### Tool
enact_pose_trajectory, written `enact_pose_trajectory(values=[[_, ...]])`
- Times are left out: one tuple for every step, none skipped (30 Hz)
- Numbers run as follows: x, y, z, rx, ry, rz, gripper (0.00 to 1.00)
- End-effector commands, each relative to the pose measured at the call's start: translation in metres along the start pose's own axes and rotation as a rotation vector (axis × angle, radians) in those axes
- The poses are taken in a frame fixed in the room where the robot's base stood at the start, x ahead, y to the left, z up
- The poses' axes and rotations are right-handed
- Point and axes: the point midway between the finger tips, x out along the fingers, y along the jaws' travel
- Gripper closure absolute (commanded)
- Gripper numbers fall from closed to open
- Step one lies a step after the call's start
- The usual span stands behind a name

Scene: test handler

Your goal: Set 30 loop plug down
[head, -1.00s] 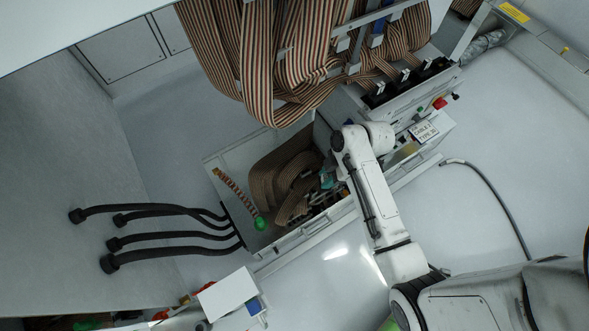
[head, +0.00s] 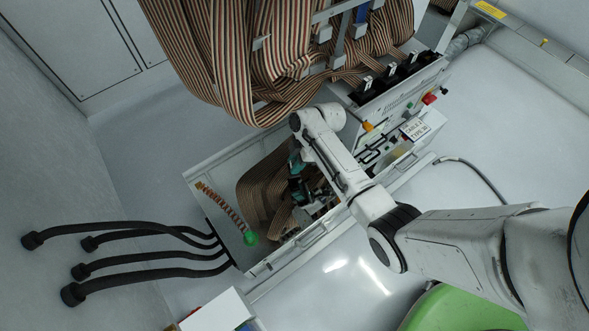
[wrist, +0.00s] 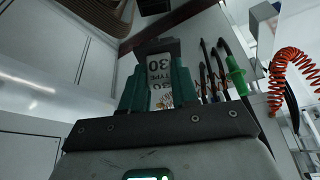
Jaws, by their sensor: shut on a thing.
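The plug is too small and too covered by my arm to make out clearly there. I cannot tell whether it touches anything beneath it.
Striped ribbon cables (head: 230,60) hang above, and a brown cable bundle (head: 262,195) fills the tray's middle. An orange coiled cord (head: 222,205) with a green end (head: 250,238) lies at left. Black hoses (head: 140,255) run left. A panel with black sockets (head: 385,82) stands upper right.

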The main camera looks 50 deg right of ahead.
Motion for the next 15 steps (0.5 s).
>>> enact_pose_trajectory(values=[[0.002,0.002,0.000,-0.001,0.000,0.000,1.00],[0.004,0.003,0.001,-0.001,-0.001,0.001,1.00],[0.006,0.005,0.001,-0.001,-0.001,0.002,1.00],[0.009,0.007,0.002,-0.001,-0.001,0.002,1.00],[0.013,0.007,0.003,0.000,-0.001,0.000,1.00],[0.019,0.006,0.005,0.000,-0.001,-0.001,1.00],[0.023,0.006,0.007,0.000,-0.001,-0.001,1.00],[0.027,0.006,0.009,0.001,-0.001,-0.001,1.00],[0.032,0.006,0.011,0.001,-0.001,0.000,1.00],[0.034,0.006,0.012,0.001,0.000,0.000,1.00],[0.036,0.006,0.013,0.001,0.000,0.000,1.00],[0.036,0.006,0.013,0.001,0.000,0.000,1.00],[0.036,0.006,0.013,0.000,0.000,0.001,1.00],[0.035,0.006,0.013,0.000,0.000,0.001,1.00],[0.035,0.006,0.012,0.000,0.000,0.001,1.00]])
